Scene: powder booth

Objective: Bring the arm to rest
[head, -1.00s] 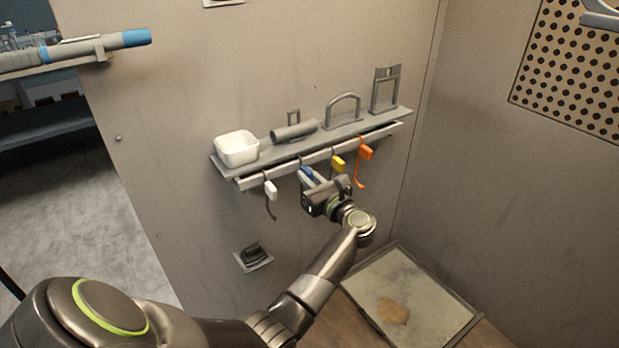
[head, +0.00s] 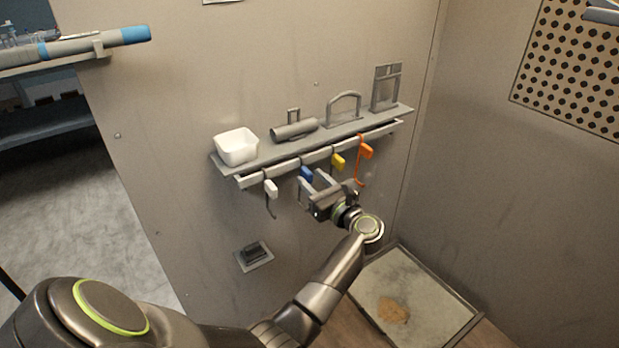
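My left gripper (head: 315,182) is in front of the wall rail, just below and to the right of the blue-tagged hook (head: 306,173). Its two fingers are spread apart with nothing seen between them. The blue-tagged hook hangs on the rail (head: 285,167). Its lower part is hidden behind the gripper. My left arm reaches in from the lower left, bent at the wrist. My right gripper is not in view.
White (head: 271,187), yellow (head: 338,161) and orange (head: 365,152) tagged hooks hang on the same rail. The shelf above holds a white bin (head: 236,147) and grey metal parts. A framed floor panel (head: 435,300) lies below. The wall left of the rail is clear.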

